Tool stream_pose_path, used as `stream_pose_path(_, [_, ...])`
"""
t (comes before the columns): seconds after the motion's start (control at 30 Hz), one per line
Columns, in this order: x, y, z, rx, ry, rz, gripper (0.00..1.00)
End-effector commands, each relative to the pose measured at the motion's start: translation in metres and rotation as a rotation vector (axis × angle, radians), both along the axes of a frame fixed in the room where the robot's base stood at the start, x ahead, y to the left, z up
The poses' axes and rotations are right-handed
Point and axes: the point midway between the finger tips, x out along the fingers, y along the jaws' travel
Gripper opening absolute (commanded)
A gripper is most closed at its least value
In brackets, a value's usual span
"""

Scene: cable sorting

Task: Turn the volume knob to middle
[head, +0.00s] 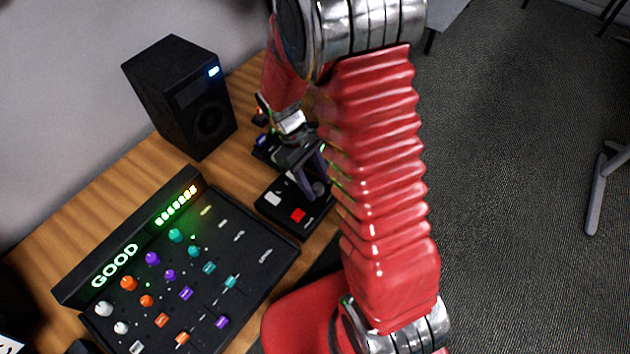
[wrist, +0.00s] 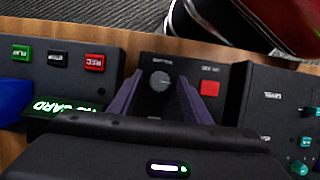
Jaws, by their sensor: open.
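The volume knob (wrist: 159,82) is a small round grey knob on a black control box (wrist: 160,58), beside a square red button (wrist: 209,87). My gripper (wrist: 161,79) is open, with one dark purple finger on each side of the knob in the wrist view. A gap shows between each finger and the knob. The knob's pointer is too small to read. In the head view my gripper (head: 308,180) is over the same black box (head: 283,222), whose red button (head: 297,215) shows clearly. My arm hides part of the area.
In the wrist view, a black box with green, dark and red buttons (wrist: 58,58) stands left of the knob's box. The mixer (head: 245,262) lies close by, its display reading GOOD. A black speaker (head: 185,95) stands behind on the wooden table (head: 135,165).

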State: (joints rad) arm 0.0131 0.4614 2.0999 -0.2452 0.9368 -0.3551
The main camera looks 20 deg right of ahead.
Motion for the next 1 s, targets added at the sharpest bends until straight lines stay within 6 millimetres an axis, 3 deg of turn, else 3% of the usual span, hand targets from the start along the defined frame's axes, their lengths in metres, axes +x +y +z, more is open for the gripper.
stream_pose_path(0.6, [0.0001, 0.0003, 0.0004, 0.0, 0.0, 0.0, 0.03])
stream_pose_path(1.0, [0.0002, 0.0, 0.0004, 0.0, 0.001, -0.058, 0.03])
